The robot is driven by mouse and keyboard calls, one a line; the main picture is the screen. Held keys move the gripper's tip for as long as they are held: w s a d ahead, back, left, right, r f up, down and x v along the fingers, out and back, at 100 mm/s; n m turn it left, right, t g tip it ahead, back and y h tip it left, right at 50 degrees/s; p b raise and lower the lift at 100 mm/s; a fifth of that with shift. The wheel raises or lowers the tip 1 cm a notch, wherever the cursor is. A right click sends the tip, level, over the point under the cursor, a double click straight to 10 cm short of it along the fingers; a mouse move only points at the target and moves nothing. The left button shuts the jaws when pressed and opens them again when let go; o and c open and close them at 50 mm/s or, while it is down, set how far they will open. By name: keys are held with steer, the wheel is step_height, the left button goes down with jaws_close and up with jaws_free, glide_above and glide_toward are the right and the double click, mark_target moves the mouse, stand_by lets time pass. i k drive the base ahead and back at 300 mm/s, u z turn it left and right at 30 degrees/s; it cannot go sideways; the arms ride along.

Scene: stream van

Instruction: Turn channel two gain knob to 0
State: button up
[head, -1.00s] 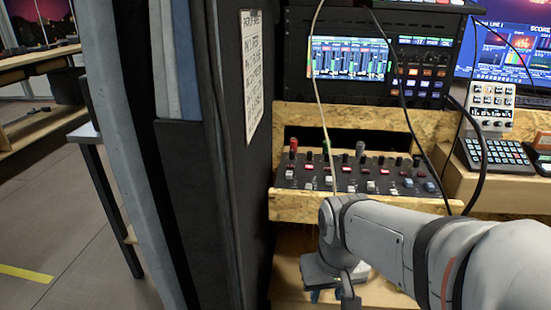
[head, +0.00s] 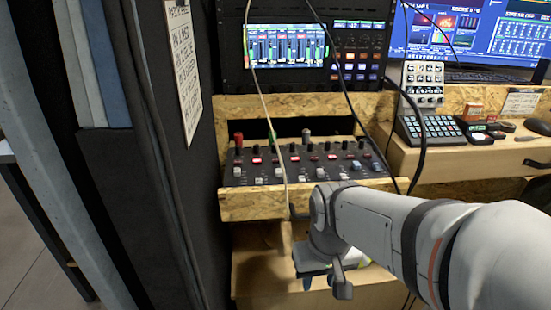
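A dark mixer panel (head: 262,172) sits in a wooden shelf left of centre in the head view. It carries a row of knobs along its back and rows of small red, white and blue buttons. A red knob (head: 238,140) stands at its left end. A green-tipped one (head: 272,137) and a grey, red-banded one (head: 306,137) stand further right. I cannot read any channel labels or knob pointers. My gripper (head: 322,280) hangs below and in front of the panel, apart from it. Its fingers are partly hidden and too unclear to judge.
A pale cable (head: 265,105) hangs across the panel's front. Black cables (head: 420,130) loop at its right. A rack unit with a lit screen (head: 285,48) stands above. A dark padded partition (head: 150,190) is close on the left. A keypad (head: 430,129) sits at right.

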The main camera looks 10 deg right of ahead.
mark_target(256, 147)
steer(key=u, duration=0.85)
steer(key=k, duration=1.2)
steer(key=z, duration=0.55)
steer(key=i, duration=1)
steer(key=z, duration=0.05)
